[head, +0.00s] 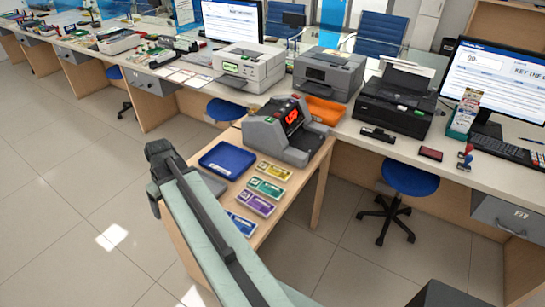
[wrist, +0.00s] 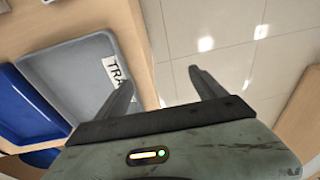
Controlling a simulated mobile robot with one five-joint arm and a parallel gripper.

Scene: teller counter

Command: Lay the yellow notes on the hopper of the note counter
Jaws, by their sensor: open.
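The yellow notes (head: 273,172) lie flat on the wooden side table, in front of the note counter, at the far end of a row of coloured note bundles. The grey note counter (head: 270,142) stands at the table's back with a red-lit display; I see no notes on it. My gripper (wrist: 163,72) is open and empty in the wrist view, with its left finger over the edge of a grey tray and its right finger over the floor. The wrist view shows no notes and no counter.
Green (head: 265,188), purple (head: 257,204) and blue (head: 240,224) bundles lie nearer than the yellow. A blue tray (head: 227,160) sits left of them, and the grey tray (wrist: 62,62) is beside it. An orange tray (head: 325,111) and printers stand behind. Open floor lies left.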

